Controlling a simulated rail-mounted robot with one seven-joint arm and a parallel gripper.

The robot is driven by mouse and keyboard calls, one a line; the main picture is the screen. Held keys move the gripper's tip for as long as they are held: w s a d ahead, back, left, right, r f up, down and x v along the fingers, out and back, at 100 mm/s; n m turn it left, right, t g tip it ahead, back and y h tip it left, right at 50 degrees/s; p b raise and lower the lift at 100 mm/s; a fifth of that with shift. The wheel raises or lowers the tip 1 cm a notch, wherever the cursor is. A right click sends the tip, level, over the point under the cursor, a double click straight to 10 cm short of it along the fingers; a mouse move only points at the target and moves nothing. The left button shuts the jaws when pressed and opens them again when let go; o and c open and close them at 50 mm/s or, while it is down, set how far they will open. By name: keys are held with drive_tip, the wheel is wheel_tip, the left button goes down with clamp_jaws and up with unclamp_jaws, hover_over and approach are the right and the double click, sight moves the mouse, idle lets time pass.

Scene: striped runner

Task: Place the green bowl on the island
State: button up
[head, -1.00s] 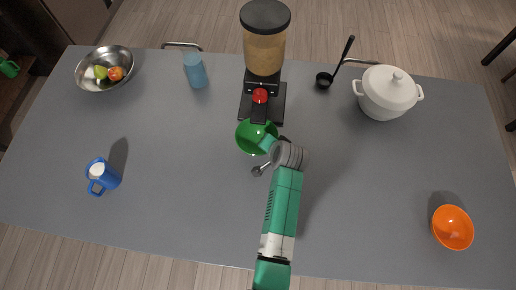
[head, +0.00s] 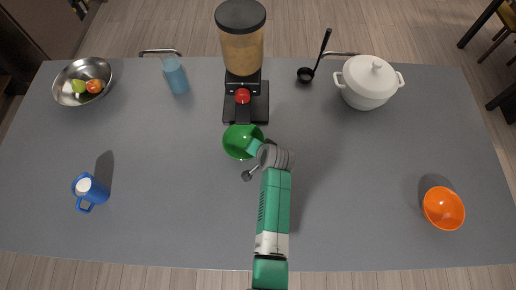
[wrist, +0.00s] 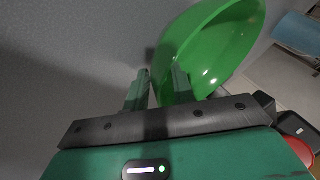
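The green bowl (head: 238,141) is at the middle of the grey island (head: 330,200), just in front of the dispenser. In the wrist view the bowl (wrist: 225,45) fills the upper right, looking tilted from that angle. My gripper (head: 256,149) is at its near right rim, with a finger overlapping the bowl. In the wrist view the gripper fingers (wrist: 158,80) stand apart, with a gap between them. The bowl's near edge lies at this gap, one finger on either side. Firm contact is not clear, and the bowl's underside is hidden.
A dispenser (head: 241,50) with a red knob stands behind the bowl. A white pot (head: 368,82), black ladle (head: 306,74), blue cup (head: 175,77), fruit bowl (head: 84,80), blue mug (head: 91,189) and orange bowl (head: 444,208) stand farther off.

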drive_tip(key=shift+r, duration=0.35)
drive_tip(key=p+v, duration=0.2)
drive_tip(key=v, duration=0.9)
drive_tip(key=shift+s+r, duration=0.25)
drive_tip(key=shift+d, duration=0.1)
